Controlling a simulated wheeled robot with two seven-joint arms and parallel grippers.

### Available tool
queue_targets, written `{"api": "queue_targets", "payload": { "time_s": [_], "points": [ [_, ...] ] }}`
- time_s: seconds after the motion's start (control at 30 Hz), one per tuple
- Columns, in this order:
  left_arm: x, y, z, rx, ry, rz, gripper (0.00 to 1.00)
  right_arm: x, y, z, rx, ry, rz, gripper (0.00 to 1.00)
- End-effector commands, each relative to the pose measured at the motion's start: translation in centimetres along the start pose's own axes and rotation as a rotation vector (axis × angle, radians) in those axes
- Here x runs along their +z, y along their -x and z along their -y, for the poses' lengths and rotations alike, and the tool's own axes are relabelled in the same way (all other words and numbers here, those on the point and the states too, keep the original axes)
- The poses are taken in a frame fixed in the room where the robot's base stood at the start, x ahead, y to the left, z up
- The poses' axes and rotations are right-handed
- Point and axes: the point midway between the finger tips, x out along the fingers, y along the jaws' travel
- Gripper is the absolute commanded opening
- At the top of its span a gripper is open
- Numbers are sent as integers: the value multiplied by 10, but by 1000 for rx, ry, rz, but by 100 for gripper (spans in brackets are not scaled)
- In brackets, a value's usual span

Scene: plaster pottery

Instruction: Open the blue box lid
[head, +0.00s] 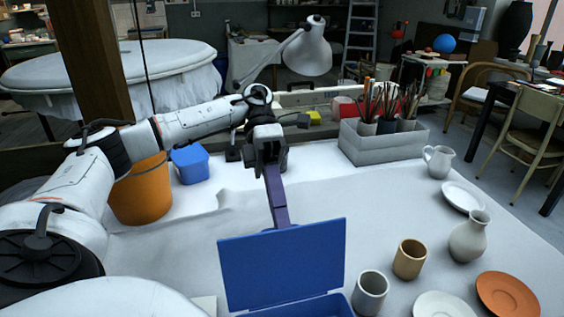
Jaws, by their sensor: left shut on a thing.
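The blue box (300,307) is at the bottom centre of the head view, cut off by the lower edge. Its blue lid (283,265) is raised and stands steeply up from the box. My left gripper (270,158) is above and behind the lid, shut on a purple bar (276,199). The bar runs down to the lid's top edge. Whether it is fixed to the lid or only passes behind it, I cannot tell. My right gripper is not in view.
A beige cup (409,259), grey cup (370,293), orange plate (507,295) and white vase (468,236) stand right of the box. A grey brush crate (384,146), orange bucket (140,192) and blue tub (190,164) stand farther back. Bare cloth lies between.

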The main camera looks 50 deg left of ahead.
Motion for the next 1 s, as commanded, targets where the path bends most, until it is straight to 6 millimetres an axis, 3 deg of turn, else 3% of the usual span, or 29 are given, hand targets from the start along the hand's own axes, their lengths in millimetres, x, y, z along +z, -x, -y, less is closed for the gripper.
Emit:
{"api": "queue_targets", "payload": {
  "time_s": [0.03,0.13,0.47,0.67,0.8,1.0],
  "points": [
    [-3,-7,-6,3,13,-21,10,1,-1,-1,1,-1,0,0],
    [-2,-6,-6,3,12,-19,26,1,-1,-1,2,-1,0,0],
    [-1,-1,-4,3,9,-10,26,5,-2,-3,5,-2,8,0],
    [0,24,-3,3,7,-7,26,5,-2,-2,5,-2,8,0],
    [0,54,5,4,10,-7,26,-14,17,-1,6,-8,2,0],
    [0,74,4,3,11,-11,26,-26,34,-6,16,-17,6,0]
  ]
}}
